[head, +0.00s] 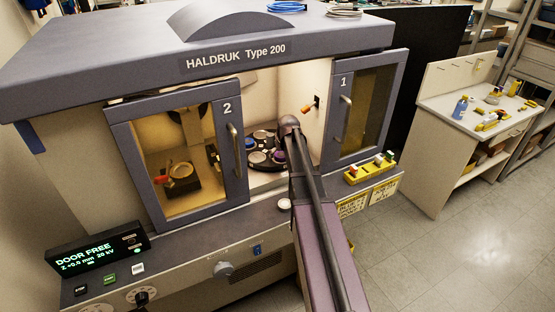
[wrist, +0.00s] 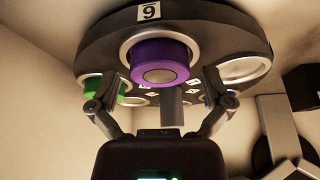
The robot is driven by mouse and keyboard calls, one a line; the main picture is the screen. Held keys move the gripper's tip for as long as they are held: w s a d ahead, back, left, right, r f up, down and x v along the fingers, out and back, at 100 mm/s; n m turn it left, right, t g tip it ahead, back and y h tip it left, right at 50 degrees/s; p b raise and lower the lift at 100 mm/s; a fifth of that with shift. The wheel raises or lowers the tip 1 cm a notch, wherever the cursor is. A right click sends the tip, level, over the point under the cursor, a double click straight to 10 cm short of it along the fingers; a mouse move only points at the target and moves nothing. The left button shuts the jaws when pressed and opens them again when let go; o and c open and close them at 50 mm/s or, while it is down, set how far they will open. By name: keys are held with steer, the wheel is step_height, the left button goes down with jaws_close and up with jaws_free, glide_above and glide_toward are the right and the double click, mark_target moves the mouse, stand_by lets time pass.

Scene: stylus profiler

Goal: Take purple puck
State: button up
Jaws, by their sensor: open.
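The purple puck (wrist: 160,52) sits in a ringed seat of the dark carousel (wrist: 95,45), under a label that reads 9 in the wrist view. In the head view the purple puck (head: 279,156) shows small beside my arm, on the carousel (head: 254,138) inside the open chamber. My gripper (wrist: 160,100) is open and empty. Its two fingers stand left and right of the puck's line, apart from the puck. My wrist hides the gripper's fingers in the head view.
A green puck (wrist: 118,87) sits at the left of the carousel, close to the left finger. An empty-looking ring (wrist: 245,70) is at the right. Door 2 (head: 185,155) and door 1 (head: 362,108) flank the opening my arm passes through.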

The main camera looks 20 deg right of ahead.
mark_target(281, 155)
stand_by(0.3)
steer(key=c, duration=1)
steer(key=shift+r, duration=0.15)
step_height(281, 155, up, 2)
steer(key=shift+p, duration=1.2)
steer(key=shift+r+p, duration=0.8)
steer(key=shift+r, duration=0.05)
steer(key=s+d, duration=0.3)
steer(key=s, duration=0.4)
steer(key=s+d+r+p, duration=0.1)
steer(key=s+d, duration=0.2)
steer(key=s, duration=0.4)
steer(key=shift+s+d, duration=0.2)
steer(key=shift+s, duration=0.15)
